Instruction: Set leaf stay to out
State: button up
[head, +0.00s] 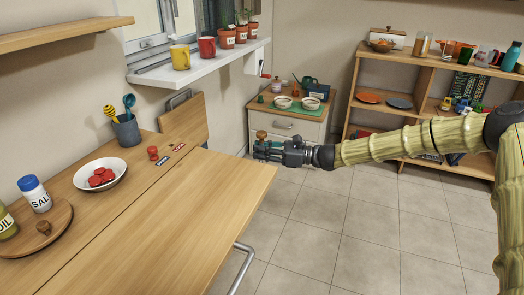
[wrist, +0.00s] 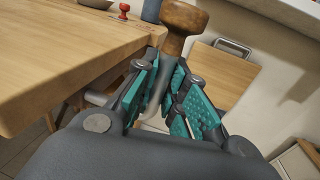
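A red knob (head: 152,152) stands on the wooden table (head: 190,215) near a long seam, beside a small blue label (head: 164,161) and a small red label (head: 178,147); their text is too small to read. The red knob also shows at the top of the wrist view (wrist: 124,11). I cannot tell which part is the leaf stay. My gripper (head: 262,150) is in the air beyond the table's right corner, apart from the red knob. Its fingers (wrist: 168,70) are shut on a brown wooden knob-shaped piece (wrist: 184,22), which sticks up above them.
A chair (head: 185,120) stands at the table's far end. A white bowl with red pieces (head: 122,180), a utensil pot (head: 127,130) and a round board (head: 60,220) are on the table. A bent metal tube (head: 240,268) shows by its right edge. The floor (head: 350,235) is clear.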

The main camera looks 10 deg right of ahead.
jog(key=o, duration=0.4)
jog(key=shift+s+d, duration=0.15)
jog(key=shift+d, duration=0.35)
jog(key=shift+o, duration=0.2)
jog(key=shift+a, duration=0.3)
jog(key=v, duration=1.2)
